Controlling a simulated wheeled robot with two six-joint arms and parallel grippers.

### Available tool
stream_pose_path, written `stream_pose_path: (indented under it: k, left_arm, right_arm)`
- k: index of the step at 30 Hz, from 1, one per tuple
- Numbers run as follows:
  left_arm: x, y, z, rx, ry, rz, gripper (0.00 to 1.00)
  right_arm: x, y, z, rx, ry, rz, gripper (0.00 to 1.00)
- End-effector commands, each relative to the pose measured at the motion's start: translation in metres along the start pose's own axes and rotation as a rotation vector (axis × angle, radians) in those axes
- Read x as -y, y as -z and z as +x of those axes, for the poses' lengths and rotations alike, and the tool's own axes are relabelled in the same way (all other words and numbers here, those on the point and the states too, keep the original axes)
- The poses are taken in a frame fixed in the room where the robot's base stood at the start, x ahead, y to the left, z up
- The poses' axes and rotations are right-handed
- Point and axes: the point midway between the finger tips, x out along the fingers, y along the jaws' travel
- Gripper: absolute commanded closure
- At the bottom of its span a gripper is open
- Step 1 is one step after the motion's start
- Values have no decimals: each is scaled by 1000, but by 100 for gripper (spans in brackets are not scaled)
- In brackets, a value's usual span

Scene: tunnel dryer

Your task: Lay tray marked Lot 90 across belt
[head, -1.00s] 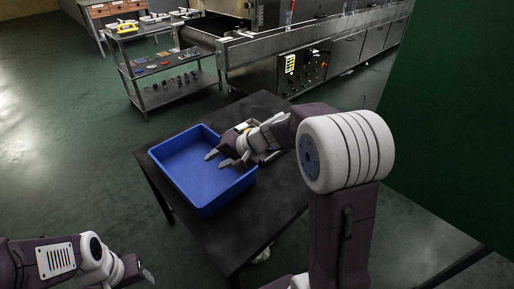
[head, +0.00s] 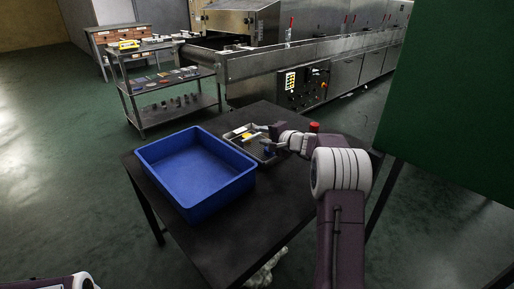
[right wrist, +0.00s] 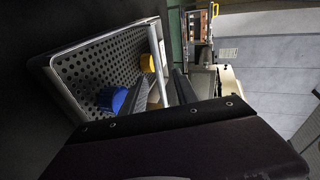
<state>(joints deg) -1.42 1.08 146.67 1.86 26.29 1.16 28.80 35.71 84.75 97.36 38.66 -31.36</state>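A perforated metal tray (head: 228,137) lies on the dark table, right of the blue bin; no lot marking is readable. In the right wrist view the tray (right wrist: 88,65) holds a blue piece (right wrist: 112,99) and a yellow piece (right wrist: 147,62). My right gripper (head: 264,134) is at the tray's right side. In the wrist view its dark fingers (right wrist: 158,88) stand apart on either side of the tray's pale rim, with gaps showing. My left gripper is out of view; only a bit of its arm shows at bottom left. The dryer's belt end (head: 205,46) is beyond the table, partly hidden by its side wall.
An empty blue bin (head: 190,178) takes up the table's left part. A steel shelf cart (head: 170,85) with small items stands beyond. A red-topped object (head: 314,127) is behind my right arm. A green panel (head: 455,110) stands at right. Floor at left is clear.

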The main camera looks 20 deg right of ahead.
Motion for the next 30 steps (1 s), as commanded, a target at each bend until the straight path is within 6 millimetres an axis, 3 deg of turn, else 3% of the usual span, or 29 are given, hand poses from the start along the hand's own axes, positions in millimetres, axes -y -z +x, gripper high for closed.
stream_pose_path:
  k: [3,6,14,18,30]
  left_arm:
    - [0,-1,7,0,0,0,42]
    - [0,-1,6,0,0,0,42]
    - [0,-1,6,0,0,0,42]
    - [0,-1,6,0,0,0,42]
    - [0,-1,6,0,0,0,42]
  right_arm:
    - [-4,0,25,3,0,-2,64]
    - [-2,0,39,3,-1,-1,64]
    - [-1,0,43,1,-1,0,64]
    - [-1,0,43,1,-1,0,100]
    - [-2,0,43,2,-2,-1,100]
